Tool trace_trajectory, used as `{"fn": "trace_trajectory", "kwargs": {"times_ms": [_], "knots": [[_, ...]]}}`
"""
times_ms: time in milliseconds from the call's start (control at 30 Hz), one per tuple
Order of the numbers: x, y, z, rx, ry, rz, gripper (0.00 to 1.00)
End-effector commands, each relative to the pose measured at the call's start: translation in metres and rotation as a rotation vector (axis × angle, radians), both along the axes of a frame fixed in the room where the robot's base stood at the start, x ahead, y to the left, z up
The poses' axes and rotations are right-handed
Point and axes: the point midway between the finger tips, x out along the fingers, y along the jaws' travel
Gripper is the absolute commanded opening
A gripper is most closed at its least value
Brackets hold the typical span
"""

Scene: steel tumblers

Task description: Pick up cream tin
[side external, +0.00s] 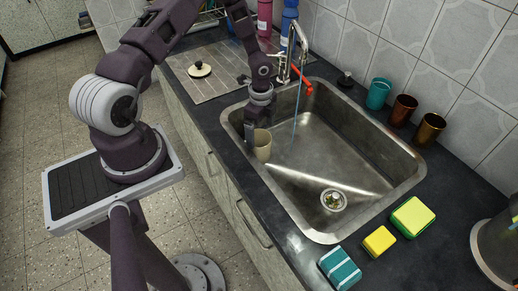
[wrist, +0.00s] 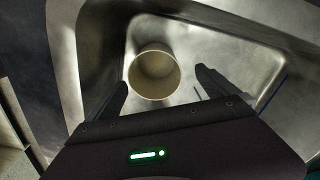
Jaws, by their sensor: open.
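The cream tin (side external: 263,147) stands in the left part of the steel sink, near its front wall. It also shows from above in the wrist view (wrist: 154,73), with its round mouth open towards the camera. My gripper (side external: 257,131) is above and close to the tin in the side view, pointing down. In the wrist view its two fingers (wrist: 163,85) are spread, one on each side of the tin, with a wider gap on the right. The fingers' exact height against the rim is hard to tell.
The steel sink (side external: 310,170) surrounds the tin with raised walls. A faucet (side external: 290,50) with a red lever and running water is behind. Teal (side external: 378,93), brown (side external: 403,109) and copper (side external: 429,128) tumblers stand along the back. Sponges (side external: 412,216) lie at the front right.

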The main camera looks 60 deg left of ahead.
Motion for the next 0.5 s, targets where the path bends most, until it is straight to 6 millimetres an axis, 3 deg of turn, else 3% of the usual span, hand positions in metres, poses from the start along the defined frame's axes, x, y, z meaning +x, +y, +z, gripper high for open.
{"fn": "trace_trajectory", "kwargs": {"times_ms": [333,500], "knots": [[-0.008,-0.003,-0.058,0.0,0.004,0.001,0.98],[-0.008,-0.003,-0.068,0.0,0.002,0.001,0.98]]}}
